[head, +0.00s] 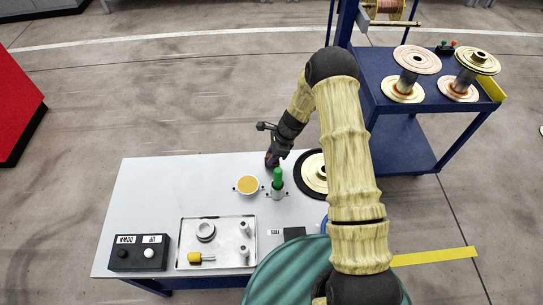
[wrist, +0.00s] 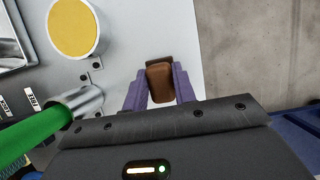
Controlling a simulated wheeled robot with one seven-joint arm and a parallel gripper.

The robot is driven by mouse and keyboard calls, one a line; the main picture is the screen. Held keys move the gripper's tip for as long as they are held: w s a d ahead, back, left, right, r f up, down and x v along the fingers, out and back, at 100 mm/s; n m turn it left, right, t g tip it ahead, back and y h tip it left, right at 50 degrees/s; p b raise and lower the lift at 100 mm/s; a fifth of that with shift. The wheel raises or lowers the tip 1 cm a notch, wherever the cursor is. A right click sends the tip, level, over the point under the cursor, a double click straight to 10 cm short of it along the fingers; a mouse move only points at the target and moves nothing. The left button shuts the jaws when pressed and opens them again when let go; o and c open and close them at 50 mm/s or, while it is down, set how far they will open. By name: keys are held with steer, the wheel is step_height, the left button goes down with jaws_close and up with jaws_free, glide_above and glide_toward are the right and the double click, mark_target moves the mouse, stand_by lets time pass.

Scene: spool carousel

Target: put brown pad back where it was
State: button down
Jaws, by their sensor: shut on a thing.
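The brown pad (wrist: 160,82) sits between the two purple fingers of my gripper (wrist: 160,90) in the wrist view, with a dark part at its far end. My gripper is shut on it. In the head view my gripper (head: 271,160) is low at the back edge of the white table (head: 150,190), behind the green-handled tool. The pad is too small and covered there to make out. I cannot tell whether the pad touches the table top.
A green handle (head: 277,176) stands upright in a metal holder, close to my gripper. A round yellow pad (head: 247,184) lies left of it. A black-rimmed disc (head: 308,178) is to the right. A metal tray (head: 217,262) and switch box (head: 139,253) are at the front.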

steer(key=shift+f, duration=0.4)
steer(key=shift+f, duration=0.15)
steer(key=c, duration=1.1)
jaws_free()
steer(key=v, duration=1.2)
